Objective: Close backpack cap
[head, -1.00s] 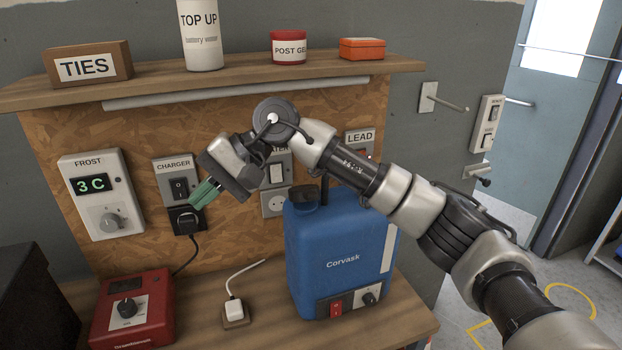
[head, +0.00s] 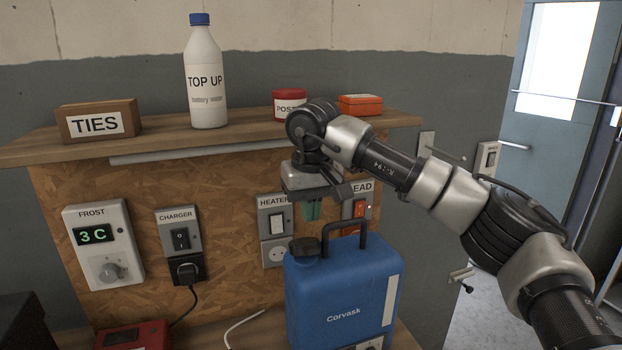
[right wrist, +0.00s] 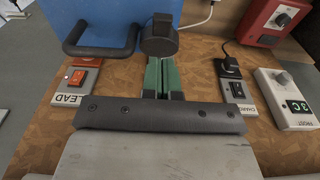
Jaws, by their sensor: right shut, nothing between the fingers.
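The blue backpack tank (head: 338,294), marked Corvask, stands upright on the bench with a black carry handle (head: 345,232) on top. Its black cap (head: 305,246) sits at the top left of the tank; it also shows in the right wrist view (right wrist: 159,36). Whether the cap is fully seated I cannot tell. My right gripper (head: 312,212) points down above the cap, its green fingers shut and empty. In the right wrist view the fingertips (right wrist: 160,62) appear just short of the cap; contact is unclear. My left gripper is not in view.
The board behind holds the heater switch (head: 277,218), the lead switch (head: 359,209), the charger (head: 180,238) and the frost unit (head: 104,245). The shelf (head: 255,132) with a white bottle (head: 205,80) overhangs close behind my wrist. A red box (head: 135,337) stands left.

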